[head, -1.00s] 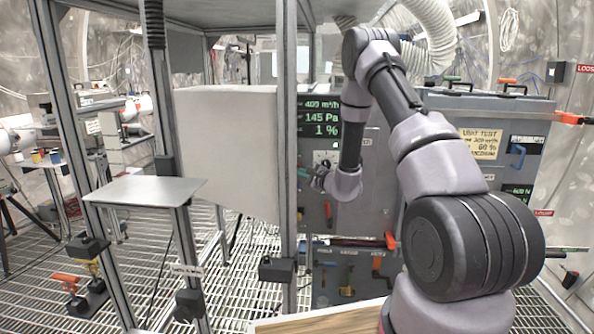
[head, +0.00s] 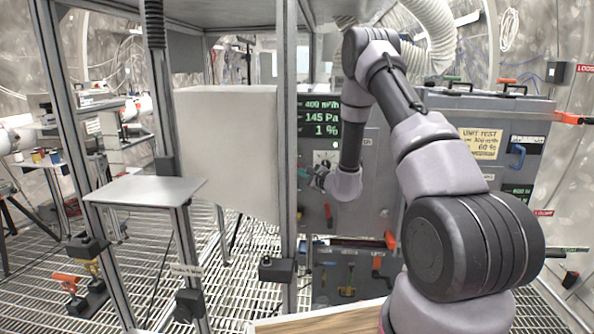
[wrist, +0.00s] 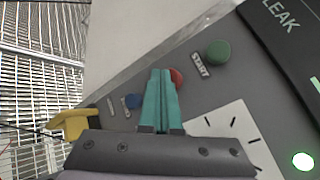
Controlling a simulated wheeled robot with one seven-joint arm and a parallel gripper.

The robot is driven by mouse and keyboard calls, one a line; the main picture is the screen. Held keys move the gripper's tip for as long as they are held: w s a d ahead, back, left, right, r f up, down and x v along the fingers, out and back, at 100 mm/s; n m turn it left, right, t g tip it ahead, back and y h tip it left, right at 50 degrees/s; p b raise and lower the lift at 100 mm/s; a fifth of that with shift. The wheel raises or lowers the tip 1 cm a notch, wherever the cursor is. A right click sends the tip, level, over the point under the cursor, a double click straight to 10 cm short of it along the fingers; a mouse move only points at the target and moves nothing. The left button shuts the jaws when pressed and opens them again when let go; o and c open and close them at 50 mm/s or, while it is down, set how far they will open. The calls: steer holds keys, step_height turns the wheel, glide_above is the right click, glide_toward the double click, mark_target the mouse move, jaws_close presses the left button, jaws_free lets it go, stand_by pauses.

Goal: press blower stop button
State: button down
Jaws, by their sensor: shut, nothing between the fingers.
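The blower panel (head: 318,215) is a grey cabinet front with a green-lettered display. In the wrist view a red button (wrist: 177,77) sits on the grey panel, partly hidden behind my fingers. It is likely the stop button, but no label on it can be read. A green button (wrist: 218,53) stands to its right, beside a START label (wrist: 201,66). My gripper (wrist: 161,74) has teal fingers, shut together and empty, with their tips at the red button's left edge; I cannot tell whether they touch it. In the head view my gripper (head: 318,178) is at the panel, small and dark.
In the wrist view a white dial (wrist: 232,130) lies right of the fingers, a blue knob (wrist: 133,101) and a yellow handle (wrist: 75,124) to the left. A frame post (head: 288,160) and a pale box (head: 228,145) stand left of my gripper in the head view.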

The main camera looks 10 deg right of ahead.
steer(key=shift+w, duration=0.1)
stand_by(0.3)
steer(key=shift+w+d, duration=0.15)
steer(key=shift+w, duration=0.15)
steer(key=shift+s, duration=0.3)
stand_by(0.3)
steer(key=s+a, duration=0.2)
steer(key=s, duration=0.3)
steer(key=shift+s, duration=0.4)
stand_by(0.5)
